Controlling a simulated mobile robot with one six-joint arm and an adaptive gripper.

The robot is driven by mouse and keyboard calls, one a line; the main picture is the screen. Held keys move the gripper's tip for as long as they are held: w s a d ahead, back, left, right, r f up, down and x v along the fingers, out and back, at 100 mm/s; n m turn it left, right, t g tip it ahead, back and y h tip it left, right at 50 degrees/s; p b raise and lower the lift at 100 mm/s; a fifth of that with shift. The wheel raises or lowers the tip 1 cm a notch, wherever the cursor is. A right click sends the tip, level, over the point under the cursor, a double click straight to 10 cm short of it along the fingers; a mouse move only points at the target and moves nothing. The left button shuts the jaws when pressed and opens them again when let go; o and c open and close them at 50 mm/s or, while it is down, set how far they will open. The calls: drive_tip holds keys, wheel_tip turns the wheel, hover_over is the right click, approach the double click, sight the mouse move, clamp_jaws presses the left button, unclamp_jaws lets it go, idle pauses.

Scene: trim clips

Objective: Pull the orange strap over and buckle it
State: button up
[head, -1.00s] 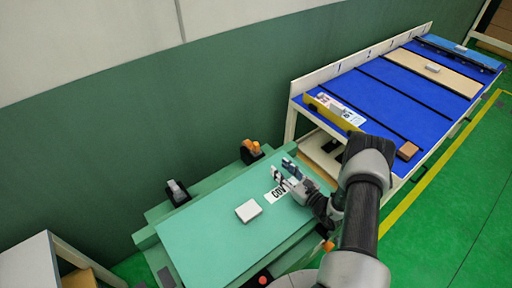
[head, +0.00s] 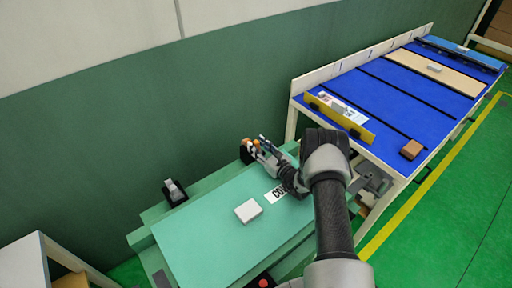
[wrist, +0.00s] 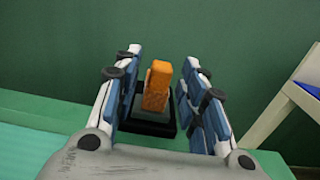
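The orange strap (head: 247,142) stands up from a black holder at the far edge of the green bench, partly hidden behind my gripper in the head view. In the wrist view the orange strap (wrist: 157,86) stands between my two fingers, with a gap on each side. My gripper (head: 261,144) is open, its blue and white fingers to either side of the strap; the wrist view shows the gripper (wrist: 160,64) too. I cannot make out a separate buckle for the strap.
A grey clip in a black holder (head: 174,191) stands at the bench's far left. A white block (head: 248,211) and a printed label (head: 276,193) lie on the green panel (head: 205,235). A blue table (head: 400,105) stands to the right. The green wall is close behind the bench.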

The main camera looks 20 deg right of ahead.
drive_tip(key=shift+x, duration=0.85)
drive_tip(key=shift+c, duration=0.3)
clamp_jaws()
